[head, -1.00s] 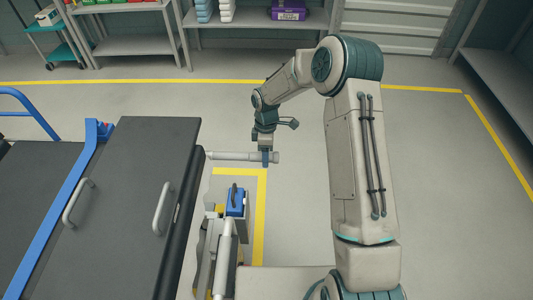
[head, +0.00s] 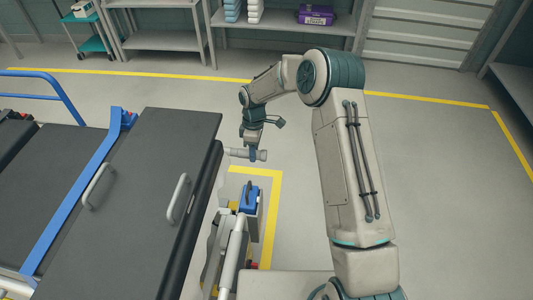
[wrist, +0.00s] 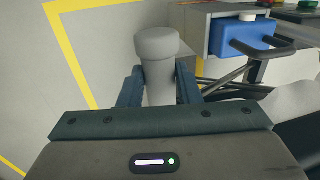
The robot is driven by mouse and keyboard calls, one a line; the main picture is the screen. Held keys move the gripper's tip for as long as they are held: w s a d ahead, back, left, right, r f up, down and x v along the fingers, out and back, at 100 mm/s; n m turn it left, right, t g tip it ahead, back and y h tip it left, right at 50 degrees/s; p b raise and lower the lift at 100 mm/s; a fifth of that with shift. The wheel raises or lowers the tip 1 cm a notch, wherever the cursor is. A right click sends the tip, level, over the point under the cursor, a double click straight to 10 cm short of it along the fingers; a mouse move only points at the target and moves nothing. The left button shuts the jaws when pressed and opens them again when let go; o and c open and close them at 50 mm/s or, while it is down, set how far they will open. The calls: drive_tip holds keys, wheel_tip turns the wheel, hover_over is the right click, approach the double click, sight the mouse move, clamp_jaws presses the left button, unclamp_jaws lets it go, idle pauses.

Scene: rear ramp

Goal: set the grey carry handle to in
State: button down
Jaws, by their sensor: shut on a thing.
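The grey carry handle (head: 262,156) is a round bar with a thicker end cap, sticking out sideways from the far corner of the dark stretcher (head: 140,190). A short length of it shows between the stretcher edge and my gripper (head: 253,153). My gripper reaches down from above and is shut on the bar just inside the cap. In the wrist view the bar and cap (wrist: 158,45) stand between my two fingers (wrist: 158,82), one on each side.
A blue box (head: 249,198) with a dark handle sits low beside the stretcher, near my base. It also shows in the wrist view (wrist: 243,40). A blue rail (head: 70,200) crosses the stretcher. Shelves (head: 285,28) stand at the back. Floor right of my arm is clear.

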sight(245, 150)
drive_tip(key=shift+w+a+r, duration=0.1)
drive_tip(key=shift+w+a, duration=0.1)
drive_tip(key=shift+a, duration=1.35)
drive_tip(key=c, duration=1.1)
unclamp_jaws()
drive_tip(key=shift+a, duration=0.15)
drive_tip(key=shift+o, duration=0.2)
drive_tip(key=shift+d, duration=0.2)
wheel_tip(245, 150, up, 14)
drive_tip(key=w+p, duration=0.1)
drive_tip(key=w, duration=0.1)
drive_tip(key=shift+w+f, duration=0.25)
drive_tip(key=shift+w, duration=0.05)
drive_tip(key=shift+d, duration=0.1)
